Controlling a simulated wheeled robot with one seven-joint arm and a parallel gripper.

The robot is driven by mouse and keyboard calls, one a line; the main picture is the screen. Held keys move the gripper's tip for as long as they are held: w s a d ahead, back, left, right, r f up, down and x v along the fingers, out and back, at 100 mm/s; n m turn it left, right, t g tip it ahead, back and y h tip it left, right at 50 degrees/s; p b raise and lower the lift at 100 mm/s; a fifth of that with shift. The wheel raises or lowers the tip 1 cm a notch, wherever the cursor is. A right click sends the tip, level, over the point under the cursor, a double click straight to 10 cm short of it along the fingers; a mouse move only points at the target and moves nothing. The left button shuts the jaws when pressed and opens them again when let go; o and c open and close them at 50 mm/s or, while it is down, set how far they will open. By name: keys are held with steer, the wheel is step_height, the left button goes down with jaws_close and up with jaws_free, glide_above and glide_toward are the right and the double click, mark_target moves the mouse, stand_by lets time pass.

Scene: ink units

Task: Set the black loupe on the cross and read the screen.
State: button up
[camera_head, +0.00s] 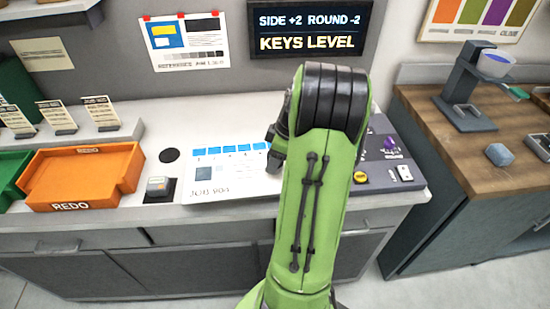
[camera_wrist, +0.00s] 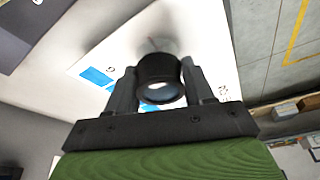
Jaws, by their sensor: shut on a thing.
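The black loupe (camera_wrist: 160,70) is between the two fingers of my gripper (camera_wrist: 160,73) in the wrist view, its glass facing the camera. My gripper is shut on it, over the white job sheet (camera_wrist: 215,45) with its blue patches. I cannot tell if the loupe touches the sheet. In the head view the sheet (camera_head: 205,180) lies on the counter, partly behind my green arm, which hides the loupe. No cross can be made out in either view. The screen (camera_head: 310,30) on the back wall reads "SIDE +2 ROUND -2" and "KEYS LEVEL".
An orange tray marked REDO (camera_head: 70,206) and a green tray (camera_head: 12,170) stand at the left. A control panel (camera_head: 385,165) with a yellow button (camera_head: 360,177) is right of my arm. A wooden counter (camera_head: 455,140) stands farther right.

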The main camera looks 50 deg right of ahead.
steer(key=shift+r+p, duration=0.45)
steer(key=shift+r, duration=0.5)
steer(key=shift+f, duration=0.1)
